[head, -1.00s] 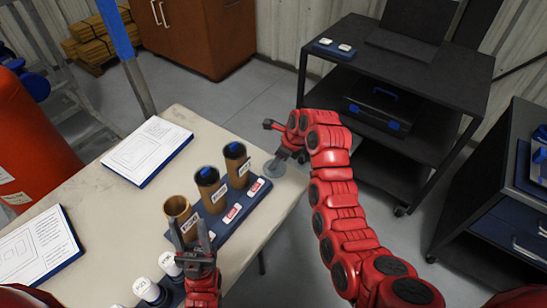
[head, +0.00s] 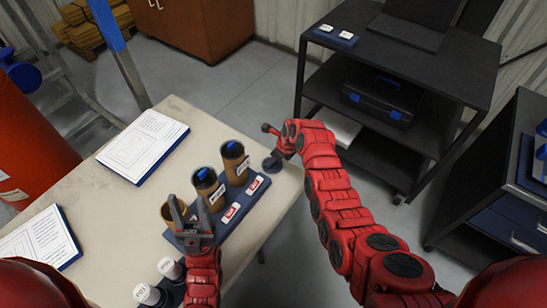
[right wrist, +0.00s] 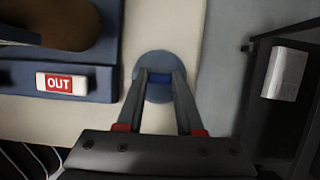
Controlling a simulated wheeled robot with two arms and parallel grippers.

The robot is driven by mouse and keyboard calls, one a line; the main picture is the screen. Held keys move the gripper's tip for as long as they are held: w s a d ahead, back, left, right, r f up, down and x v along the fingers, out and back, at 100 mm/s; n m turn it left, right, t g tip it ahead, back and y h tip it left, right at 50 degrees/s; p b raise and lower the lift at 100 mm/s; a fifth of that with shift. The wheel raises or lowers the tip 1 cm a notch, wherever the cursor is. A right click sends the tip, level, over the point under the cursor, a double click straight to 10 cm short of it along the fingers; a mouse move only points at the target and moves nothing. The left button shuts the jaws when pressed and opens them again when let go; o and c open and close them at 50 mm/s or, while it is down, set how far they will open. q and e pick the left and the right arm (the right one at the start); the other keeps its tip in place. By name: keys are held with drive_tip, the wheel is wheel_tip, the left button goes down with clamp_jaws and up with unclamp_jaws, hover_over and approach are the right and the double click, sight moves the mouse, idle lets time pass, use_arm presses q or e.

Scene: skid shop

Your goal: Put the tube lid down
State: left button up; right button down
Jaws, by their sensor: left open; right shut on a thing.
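My right gripper (head: 275,155) is shut on the blue grip of the tube lid (right wrist: 159,78), at the table's right corner. The lid's round grey-blue disc shows under the fingers in the right wrist view (right wrist: 160,72) and as a dark disc in the head view (head: 269,166). I cannot tell whether it touches the table (head: 125,205). My left gripper (head: 189,212) is open in front of the leftmost brown tube (head: 167,212), partly hiding it. The middle tube (head: 207,190) and far tube (head: 236,170) have blue-gripped lids on and stand in a blue rack (head: 245,200).
Red and white labels (head: 230,213) sit on the rack's front; one reads OUT in the right wrist view (right wrist: 60,83). White-capped containers (head: 147,293) stand at the near edge. Two documents (head: 143,146) lie at left. A black cart (head: 425,70) stands beyond the table.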

drive_tip(key=shift+w+f, duration=0.1)
drive_tip(key=shift+f, duration=0.15)
drive_tip(key=c, duration=0.5)
unclamp_jaws()
drive_tip(key=shift+c, duration=0.2)
drive_tip(key=shift+r, duration=0.1)
drive_tip(key=b+v, duration=0.2)
drive_tip(key=v, duration=1)
